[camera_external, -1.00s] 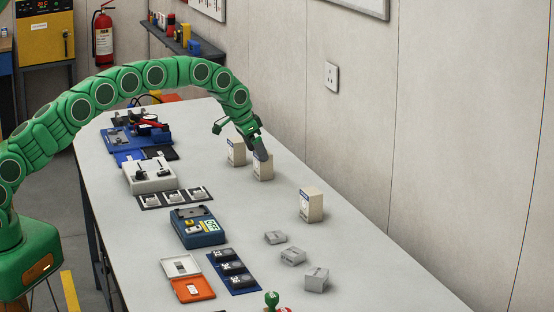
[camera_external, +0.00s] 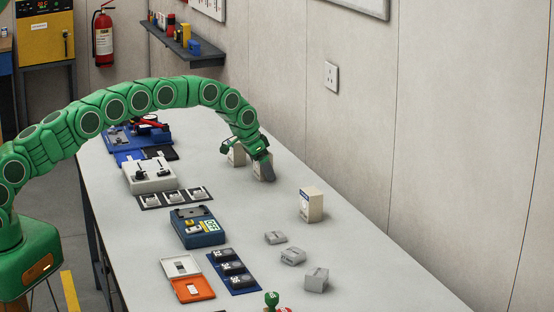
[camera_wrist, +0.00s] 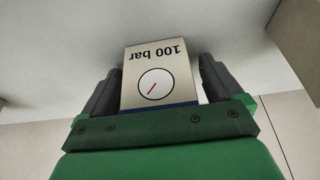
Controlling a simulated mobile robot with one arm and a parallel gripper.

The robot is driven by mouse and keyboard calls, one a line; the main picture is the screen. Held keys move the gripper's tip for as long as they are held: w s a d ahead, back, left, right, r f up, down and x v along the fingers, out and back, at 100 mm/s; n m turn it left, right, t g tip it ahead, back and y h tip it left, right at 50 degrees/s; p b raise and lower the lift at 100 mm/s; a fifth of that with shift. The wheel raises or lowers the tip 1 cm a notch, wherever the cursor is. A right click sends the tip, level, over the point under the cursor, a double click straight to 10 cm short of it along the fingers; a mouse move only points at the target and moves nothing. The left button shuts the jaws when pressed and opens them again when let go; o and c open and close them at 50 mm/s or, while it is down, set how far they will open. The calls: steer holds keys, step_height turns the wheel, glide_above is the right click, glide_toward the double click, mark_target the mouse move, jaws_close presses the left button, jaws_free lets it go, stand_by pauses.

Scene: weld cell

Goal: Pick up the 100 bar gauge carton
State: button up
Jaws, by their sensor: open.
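The 100 bar gauge carton (camera_wrist: 160,68) is a beige box with a dial printed on it. In the wrist view it stands between the two dark fingers of my gripper (camera_wrist: 157,85), its lettering upside down. A narrow gap shows at its right side; whether the left finger touches it I cannot tell. In the external view the carton (camera_external: 257,172) is on the bench, partly hidden behind my gripper (camera_external: 262,165). My gripper is open around it.
Another carton (camera_external: 311,205) stands nearer the camera. Several small grey blocks (camera_external: 293,256) lie in front. The wall runs along the right.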

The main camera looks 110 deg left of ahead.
steer(key=shift+c, duration=0.2)
steer(key=shift+r, duration=0.1)
steer(key=c, duration=1.1)
